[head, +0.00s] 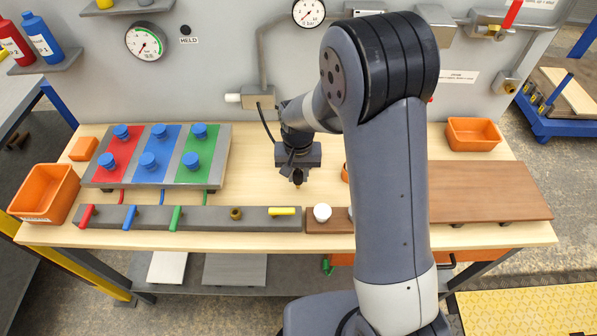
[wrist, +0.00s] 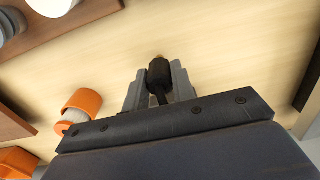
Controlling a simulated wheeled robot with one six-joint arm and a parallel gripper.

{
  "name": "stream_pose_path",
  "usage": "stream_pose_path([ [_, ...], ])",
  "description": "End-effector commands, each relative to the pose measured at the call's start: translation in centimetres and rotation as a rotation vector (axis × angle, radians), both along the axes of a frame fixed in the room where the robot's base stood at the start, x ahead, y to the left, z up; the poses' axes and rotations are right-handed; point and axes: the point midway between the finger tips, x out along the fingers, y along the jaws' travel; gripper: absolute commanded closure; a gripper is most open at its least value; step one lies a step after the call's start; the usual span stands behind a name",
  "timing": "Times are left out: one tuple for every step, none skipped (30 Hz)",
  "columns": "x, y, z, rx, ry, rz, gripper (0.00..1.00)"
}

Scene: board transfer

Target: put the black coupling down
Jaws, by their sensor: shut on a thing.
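My gripper (head: 298,168) hangs over the bare middle of the wooden table, right of the red, blue and green panel. In the wrist view its two grey fingers (wrist: 159,88) are shut on the black coupling (wrist: 158,73), a dark cylinder with a brass-coloured tip. In the head view the coupling (head: 298,179) is small and dark below the fingers. It appears to be held above the tabletop, but the exact gap is hard to tell.
A grey rail (head: 190,218) with coloured handles runs along the front. A brown board (head: 490,190) lies right, partly behind my arm. Orange bins stand at left (head: 44,192) and back right (head: 473,134). Pale table (head: 262,185) is clear below.

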Motion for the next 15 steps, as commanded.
stream_pose_path([
  [-0.01, 0.00, -0.16, 0.000, 0.000, 0.000, 0.98],
  [0.00, 0.00, -0.22, 0.000, 0.000, 0.000, 0.98],
  [0.01, 0.00, -0.23, 0.000, -0.001, 0.000, 0.98],
  [0.01, 0.00, -0.23, 0.000, -0.001, 0.000, 0.98],
  [0.01, 0.00, -0.23, 0.000, -0.001, 0.000, 0.98],
  [0.01, 0.00, -0.22, 0.000, -0.001, 0.000, 0.98],
  [0.01, 0.00, -0.22, 0.000, -0.001, 0.000, 0.98],
  [0.01, 0.00, -0.23, 0.000, -0.001, 0.000, 0.98],
  [0.01, 0.00, -0.31, 0.000, -0.001, 0.000, 0.98],
  [0.01, 0.00, -0.43, 0.000, -0.001, 0.000, 0.98],
  [0.01, 0.00, -0.56, 0.000, -0.001, 0.000, 0.98],
  [0.00, 0.00, -0.71, 0.000, -0.001, 0.000, 0.98],
  [0.01, 0.00, -0.60, 0.000, -0.001, 0.000, 0.74],
  [0.01, 0.00, -0.54, 0.000, -0.001, 0.000, 0.72],
  [0.00, 0.00, -0.53, 0.000, -0.001, 0.000, 0.68],
])
